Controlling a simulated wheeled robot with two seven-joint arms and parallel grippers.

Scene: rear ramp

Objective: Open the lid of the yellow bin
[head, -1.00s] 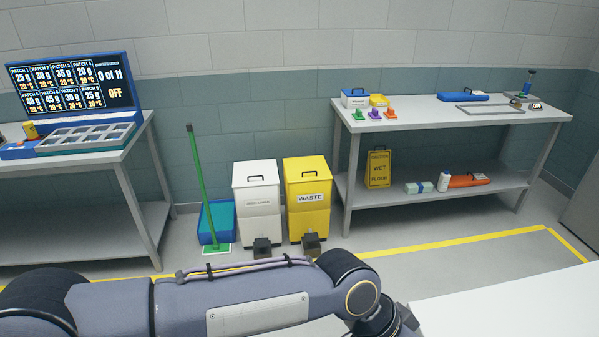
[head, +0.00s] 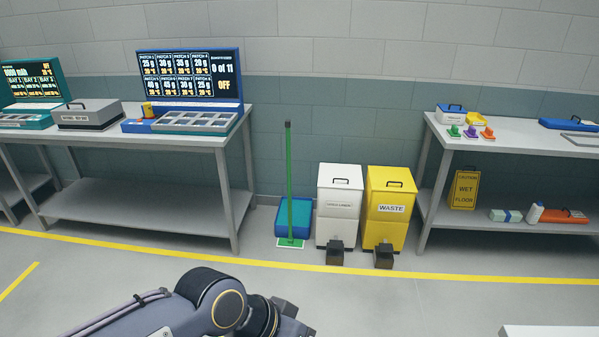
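The yellow bin (head: 388,222), labelled WASTE, stands on the floor against the back wall, just right of a white bin. Its lid (head: 391,184) is shut and has a dark handle on top. A dark pedal block (head: 384,256) sits at its front foot. One of my arms comes in from the bottom left and ends low in the middle, in front of the bins and well apart from them. Its gripper fingers cannot be made out. My other gripper is not in view.
The white bin (head: 338,212) stands close beside the yellow one, with a green-handled mop (head: 289,185) and blue bucket (head: 303,217) to its left. Metal tables stand left (head: 228,165) and right (head: 430,170). A white surface (head: 550,331) is at the bottom right. Floor before the bins is clear.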

